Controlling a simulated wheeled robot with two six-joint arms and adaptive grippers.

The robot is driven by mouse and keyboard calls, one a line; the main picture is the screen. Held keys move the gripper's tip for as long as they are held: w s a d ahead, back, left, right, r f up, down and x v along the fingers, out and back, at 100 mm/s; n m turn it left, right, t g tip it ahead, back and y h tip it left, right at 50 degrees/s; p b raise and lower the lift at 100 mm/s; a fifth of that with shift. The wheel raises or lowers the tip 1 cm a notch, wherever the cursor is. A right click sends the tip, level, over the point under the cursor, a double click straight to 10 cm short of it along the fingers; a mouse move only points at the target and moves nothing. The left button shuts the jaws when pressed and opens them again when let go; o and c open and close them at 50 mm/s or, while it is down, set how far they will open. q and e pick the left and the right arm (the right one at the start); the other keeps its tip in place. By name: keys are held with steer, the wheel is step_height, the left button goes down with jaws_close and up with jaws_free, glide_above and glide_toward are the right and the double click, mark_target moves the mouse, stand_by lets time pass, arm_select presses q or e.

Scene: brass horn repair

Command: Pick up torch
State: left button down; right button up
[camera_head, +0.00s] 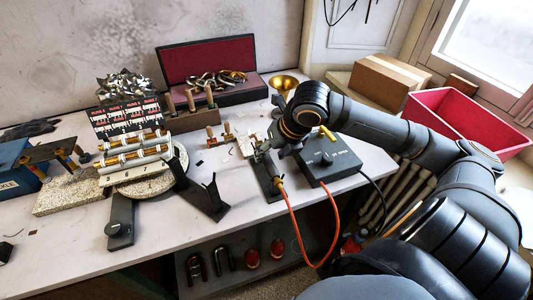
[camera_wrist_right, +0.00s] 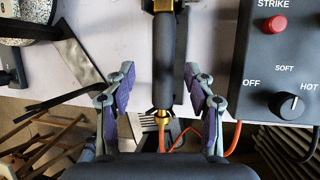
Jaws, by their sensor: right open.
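The torch (camera_wrist_right: 165,62) shows in the right wrist view as a dark cylindrical handle with brass fittings and an orange hose at its near end. My right gripper (camera_wrist_right: 160,80) is open, with one purple-padded finger on each side of the handle and a gap on both sides. In the head view the right gripper (camera_head: 263,150) is over the torch's place, beside the control box, and hides most of the torch. The orange hose (camera_head: 294,225) hangs from there over the table's front edge. My left gripper is not in view.
A dark control box (camera_head: 330,166) with a knob and red button stands close to the right. A dark angled bracket (camera_head: 207,198) and a round fixture with brass and silver tubes (camera_head: 135,155) are to the left. An open red-lined case (camera_head: 210,62) is behind.

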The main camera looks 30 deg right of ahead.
mark_target(270, 160)
steer(key=x, duration=0.4)
steer(key=shift+s+f+b, duration=0.1)
steer(key=shift+s+b, duration=0.2)
steer(key=shift+b, duration=0.1)
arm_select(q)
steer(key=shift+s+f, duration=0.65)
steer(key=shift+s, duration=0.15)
arm_select(e)
steer(key=shift+w+f, duration=0.35)
steer(key=shift+f, duration=0.3)
steer(key=shift+c, duration=0.4)
jaws_close()
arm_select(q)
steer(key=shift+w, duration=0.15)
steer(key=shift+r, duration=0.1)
arm_select(e)
steer(key=shift+r, duration=0.1)
